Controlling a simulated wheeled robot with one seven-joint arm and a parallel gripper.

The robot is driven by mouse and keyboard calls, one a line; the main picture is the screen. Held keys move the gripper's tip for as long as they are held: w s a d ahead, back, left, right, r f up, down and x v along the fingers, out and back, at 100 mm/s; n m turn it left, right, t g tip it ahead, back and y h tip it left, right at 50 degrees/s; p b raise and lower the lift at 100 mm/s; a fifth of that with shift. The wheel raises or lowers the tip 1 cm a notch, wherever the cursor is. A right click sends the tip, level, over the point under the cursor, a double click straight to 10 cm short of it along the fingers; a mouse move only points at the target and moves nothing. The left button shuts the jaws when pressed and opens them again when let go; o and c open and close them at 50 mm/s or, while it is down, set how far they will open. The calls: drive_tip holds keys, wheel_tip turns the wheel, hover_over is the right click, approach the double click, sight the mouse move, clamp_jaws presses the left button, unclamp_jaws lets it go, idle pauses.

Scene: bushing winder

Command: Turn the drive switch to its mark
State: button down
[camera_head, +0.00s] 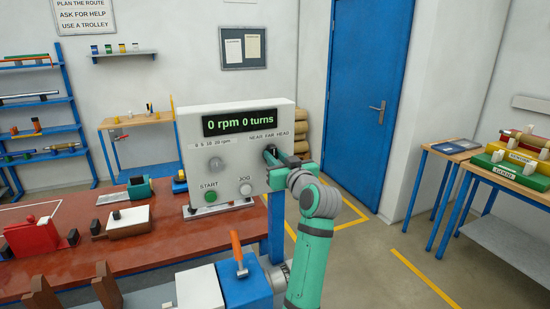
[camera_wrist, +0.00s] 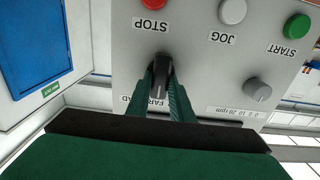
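The drive switch (camera_wrist: 160,70) is a black knob on the grey control box (camera_head: 228,158), below the label NEAR FAR HEAD (camera_head: 276,135). In the wrist view the box is upside down, and the knob stands roughly in line with the picture's vertical, its labelled end towards FAR. My gripper (camera_wrist: 160,84) has one green finger on each side of the knob, close against it, and looks shut on it. The right finger hides NEAR, and part of HEAD is covered. In the head view my gripper (camera_head: 274,160) covers most of the switch.
The display (camera_head: 240,122) reads 0 rpm 0 turns. A grey speed knob (camera_head: 216,164), green START (camera_head: 210,197) and white JOG (camera_head: 245,189) buttons share the panel. Red STOP (camera_wrist: 155,4) is close to the switch. A blue block with an orange lever (camera_head: 240,275) stands in front.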

drive_tip(key=shift+m, duration=0.4)
drive_tip(key=m, duration=0.3)
drive_tip(key=shift+d+f+m, duration=0.1)
drive_tip(key=shift+d+m, duration=0.05)
drive_tip(key=shift+m, duration=0.15)
drive_tip(key=shift+d+f+m, duration=0.1)
drive_tip(key=shift+m, duration=1.9)
drive_tip(key=shift+w+d+m, duration=0.1)
drive_tip(key=shift+m, duration=0.2)
drive_tip(key=c, duration=1.6)
unclamp_jaws()
drive_tip(key=shift+o, duration=0.2)
drive_tip(key=v, duration=1.1)
